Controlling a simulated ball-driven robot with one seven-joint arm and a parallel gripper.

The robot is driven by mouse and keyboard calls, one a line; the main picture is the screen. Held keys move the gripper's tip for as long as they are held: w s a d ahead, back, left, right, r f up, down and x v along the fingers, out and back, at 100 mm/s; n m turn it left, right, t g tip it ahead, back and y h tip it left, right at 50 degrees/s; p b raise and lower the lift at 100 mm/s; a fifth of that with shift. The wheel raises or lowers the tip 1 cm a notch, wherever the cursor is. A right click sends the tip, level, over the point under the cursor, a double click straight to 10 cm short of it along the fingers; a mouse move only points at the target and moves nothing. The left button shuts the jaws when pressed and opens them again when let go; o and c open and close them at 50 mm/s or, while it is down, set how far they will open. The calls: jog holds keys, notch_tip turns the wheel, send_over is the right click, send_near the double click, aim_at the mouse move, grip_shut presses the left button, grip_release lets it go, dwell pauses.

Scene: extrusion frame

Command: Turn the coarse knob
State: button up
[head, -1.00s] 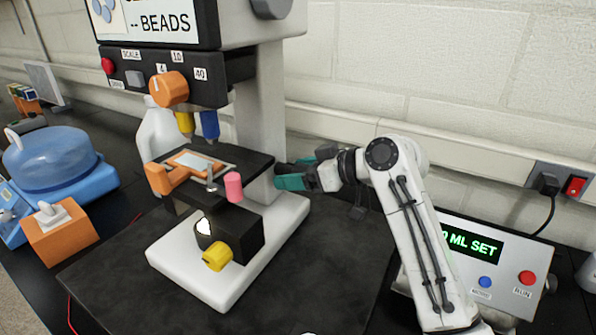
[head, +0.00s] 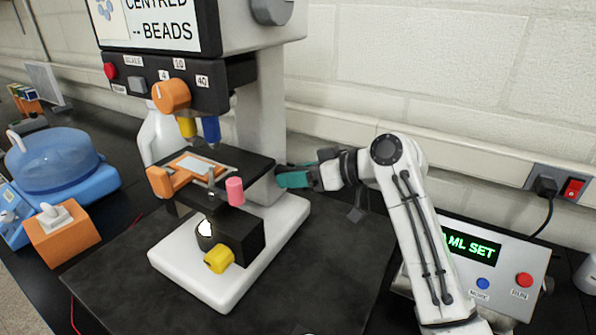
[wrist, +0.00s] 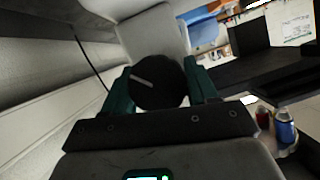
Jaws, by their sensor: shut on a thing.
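The white microscope (head: 262,115) stands in the middle of the head view. In the wrist view a round black knob (wrist: 157,92) with a pale pointer line sits at its side. I take it to be the coarse knob. My gripper (head: 284,179) has teal fingers and reaches the right side of the microscope behind the stage (head: 250,163). In the wrist view the fingers of my gripper (wrist: 160,80) stand on both sides of the knob, shut on it. The knob is hidden in the head view.
An orange turret knob (head: 171,95), a pink knob (head: 235,191) and a yellow knob (head: 219,260) are on the microscope. A control box (head: 500,270) stands at the right. The wall (head: 430,90) is close behind my arm. The dark mat in front is clear.

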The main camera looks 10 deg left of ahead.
jog(key=o, duration=1)
jog(key=shift+c, duration=0.2)
jog(key=shift+d, duration=0.1)
jog(key=b+v, duration=0.1)
jog(key=v, duration=0.9)
jog(key=shift+d+r+b, duration=0.15)
jog(key=shift+d+b, duration=0.15)
jog(key=shift+b, duration=0.05)
dwell(0.4)
